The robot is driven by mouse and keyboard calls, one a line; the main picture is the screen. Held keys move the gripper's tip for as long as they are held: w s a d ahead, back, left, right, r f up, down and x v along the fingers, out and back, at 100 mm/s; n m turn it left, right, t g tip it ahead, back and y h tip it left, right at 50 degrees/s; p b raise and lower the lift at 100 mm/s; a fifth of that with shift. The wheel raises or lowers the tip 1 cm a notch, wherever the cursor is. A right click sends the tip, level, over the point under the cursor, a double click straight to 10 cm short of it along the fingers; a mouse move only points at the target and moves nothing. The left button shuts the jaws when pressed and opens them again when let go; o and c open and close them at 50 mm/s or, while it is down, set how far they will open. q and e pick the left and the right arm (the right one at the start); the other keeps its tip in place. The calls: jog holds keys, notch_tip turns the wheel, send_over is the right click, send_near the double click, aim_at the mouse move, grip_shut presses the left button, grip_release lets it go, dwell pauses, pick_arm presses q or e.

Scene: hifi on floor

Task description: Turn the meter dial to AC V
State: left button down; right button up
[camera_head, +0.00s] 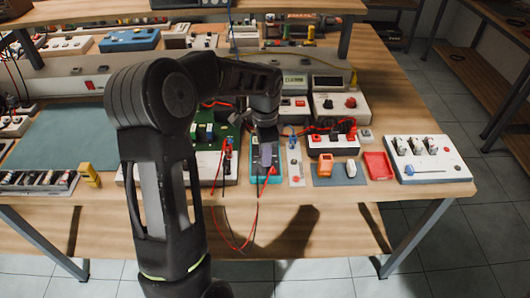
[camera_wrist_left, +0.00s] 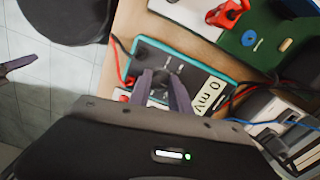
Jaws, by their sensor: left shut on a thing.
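The meter is a teal-edged dark box with a light display reading "0 mV". In the left wrist view the meter (camera_wrist_left: 196,62) lies across the middle, and in the head view the meter (camera_head: 257,178) is mostly hidden under my left gripper. Its dark round dial (camera_wrist_left: 160,82) is between the fingers of my left gripper (camera_wrist_left: 160,77), which is shut on it. In the head view my left gripper (camera_head: 266,158) points down at the meter. The dial's markings are too small to read.
Red and black leads (camera_head: 233,243) hang from the meter over the table's front edge. A green board (camera_head: 207,160) stands left of it, and a white strip with a red button (camera_head: 295,165) stands right. An orange device (camera_head: 325,161) and red tray (camera_head: 378,166) lie further right.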

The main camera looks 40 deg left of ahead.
pick_arm(q)
jog(key=m, duration=0.4)
jog(key=shift+m+p, duration=0.3)
jog(key=shift+p, duration=0.05)
jog(key=m, duration=0.4)
jog(key=shift+w+p, duration=0.1)
jog(key=shift+p, duration=0.25)
jog(key=shift+m, duration=0.3)
jog(key=c, duration=1.2)
grip_release()
jog(key=shift+r, duration=0.1)
notch_tip(320, 180, up, 8)
jog(key=shift+f+b, duration=0.15)
jog(key=shift+b, duration=0.25)
